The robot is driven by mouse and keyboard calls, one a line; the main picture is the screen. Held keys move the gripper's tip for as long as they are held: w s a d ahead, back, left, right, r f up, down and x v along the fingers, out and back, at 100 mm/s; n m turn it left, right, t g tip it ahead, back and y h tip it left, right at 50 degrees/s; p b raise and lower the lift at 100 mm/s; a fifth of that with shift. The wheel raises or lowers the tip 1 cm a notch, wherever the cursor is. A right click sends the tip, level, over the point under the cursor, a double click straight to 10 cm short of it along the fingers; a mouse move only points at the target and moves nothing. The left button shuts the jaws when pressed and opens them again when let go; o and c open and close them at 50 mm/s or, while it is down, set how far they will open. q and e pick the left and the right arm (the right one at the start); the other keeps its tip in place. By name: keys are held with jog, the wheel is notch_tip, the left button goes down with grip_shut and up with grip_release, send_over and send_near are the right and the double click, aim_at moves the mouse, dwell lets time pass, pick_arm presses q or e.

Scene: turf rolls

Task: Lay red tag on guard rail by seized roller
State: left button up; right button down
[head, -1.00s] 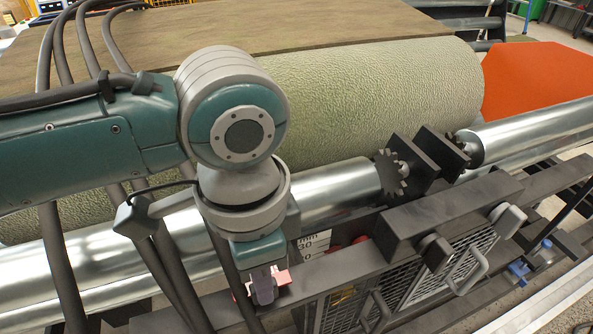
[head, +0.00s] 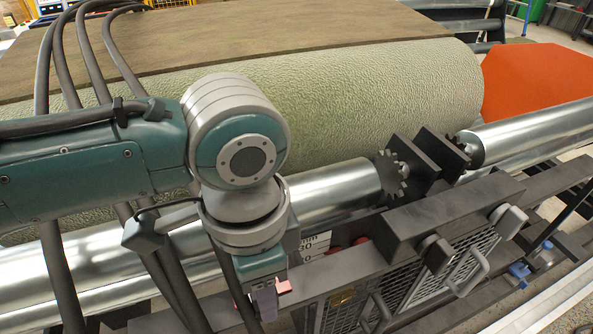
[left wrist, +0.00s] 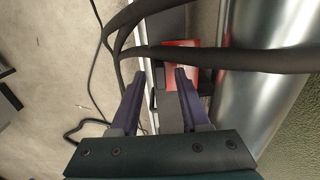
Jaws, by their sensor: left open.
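My left gripper (head: 262,304) is open and points down over the dark guard rail (head: 338,275), in front of the silver roller (head: 335,188). Its purple fingers show in the left wrist view (left wrist: 160,76), with pinkish parts near them in the head view. A flat red piece (left wrist: 182,57), perhaps the red tag, lies just beyond the fingertips, partly covered by a black cable and next to a small dark block. I cannot tell whether it touches the fingers or rests on the rail. My right gripper is out of view.
A large green turf roll (head: 390,95) lies behind the rollers. Black gear plates (head: 415,165) and a thick dark bar (head: 450,215) stand to the right. Mesh panels (head: 400,290) with handles hang below the rail. Thick black hoses (left wrist: 225,57) cross close to the fingers.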

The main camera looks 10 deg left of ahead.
pick_arm(q)
notch_tip(320, 180, up, 12)
jog(key=p, duration=0.1)
jog(key=s+d+f+n+t+h, duration=0.1)
jog(key=s+d+f+n+h, duration=0.15)
jog(key=s+d, duration=0.2)
jog(key=s+a+f+n+t+y, duration=0.1)
jog(key=s+a+n, duration=0.2)
jog(key=a, duration=0.4)
jog(key=s+a+n+t+y, duration=0.1)
jog(key=s+a+n, duration=0.2)
jog(key=a, duration=0.4)
jog(key=shift+s+f+n+t, duration=0.3)
jog(key=shift+s+f+n, duration=0.05)
jog(key=shift+s, duration=0.5)
notch_tip(320, 180, up, 29)
jog(key=p, duration=2.9)
jog(key=shift+d, duration=0.1)
